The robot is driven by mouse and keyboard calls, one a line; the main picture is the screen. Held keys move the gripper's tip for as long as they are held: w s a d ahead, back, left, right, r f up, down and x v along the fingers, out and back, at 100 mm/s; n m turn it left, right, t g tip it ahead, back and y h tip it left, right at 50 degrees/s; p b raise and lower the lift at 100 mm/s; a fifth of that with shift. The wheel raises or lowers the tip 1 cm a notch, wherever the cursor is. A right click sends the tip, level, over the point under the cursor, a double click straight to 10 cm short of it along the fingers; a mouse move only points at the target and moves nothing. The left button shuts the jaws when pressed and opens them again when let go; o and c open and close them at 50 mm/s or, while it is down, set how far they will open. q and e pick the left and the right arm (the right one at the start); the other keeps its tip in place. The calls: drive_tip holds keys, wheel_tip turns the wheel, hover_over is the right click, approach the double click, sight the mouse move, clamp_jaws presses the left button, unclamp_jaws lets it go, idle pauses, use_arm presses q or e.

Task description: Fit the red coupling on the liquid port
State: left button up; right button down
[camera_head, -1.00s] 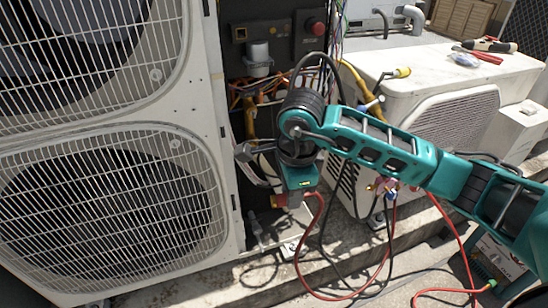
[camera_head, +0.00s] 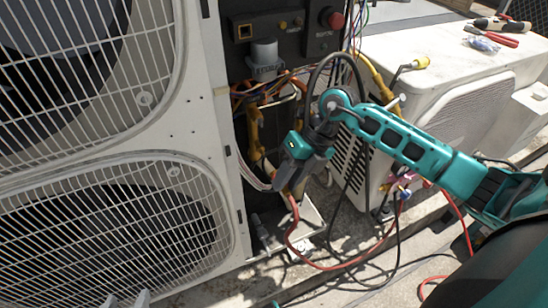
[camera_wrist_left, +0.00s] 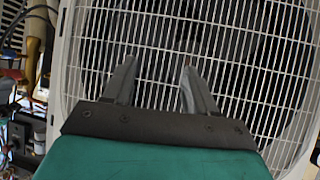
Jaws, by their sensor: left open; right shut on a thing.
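My right gripper (camera_head: 284,184) reaches in from the right, in front of the open condenser cabinet, and points down. It is shut at the end of the red hose (camera_head: 293,225); the red coupling itself is mostly hidden by the fingers. Brass-coloured pipework (camera_head: 255,135) runs down inside the cabinet left of this gripper. I cannot tell which part is the liquid port. My left gripper (camera_wrist_left: 155,78) is open and empty in the left wrist view, facing the white fan grille. Only its tips (camera_head: 127,300) show at the bottom of the head view.
The large condenser's grille (camera_head: 100,240) fills the left. A second white unit (camera_head: 440,90) stands at right, with pliers (camera_head: 495,40) on top. A manifold (camera_head: 402,183) with coloured knobs hangs beside it. Red and black hoses loop over the ledge below my right arm.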

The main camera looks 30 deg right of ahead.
drive_tip(key=shift+w, duration=0.45)
drive_tip(key=shift+w+b, duration=0.4)
use_arm(q)
drive_tip(key=shift+w+d+f+h+b, duration=0.2)
drive_tip(key=shift+d+f+h+b, duration=0.15)
drive_tip(key=shift+d+b, duration=0.35)
use_arm(e)
drive_tip(key=w, duration=0.3)
drive_tip(key=shift+w+d+r, duration=0.1)
drive_tip(key=shift+w+d, duration=0.05)
drive_tip(key=shift+w, duration=0.1)
use_arm(q)
drive_tip(key=shift+a+r, duration=0.1)
drive_tip(key=shift+a, duration=0.1)
drive_tip(key=shift+a, duration=0.15)
drive_tip(key=shift+f+b, duration=0.35)
drive_tip(key=shift+f, duration=0.15)
use_arm(e)
drive_tip(key=shift+w, duration=1.35)
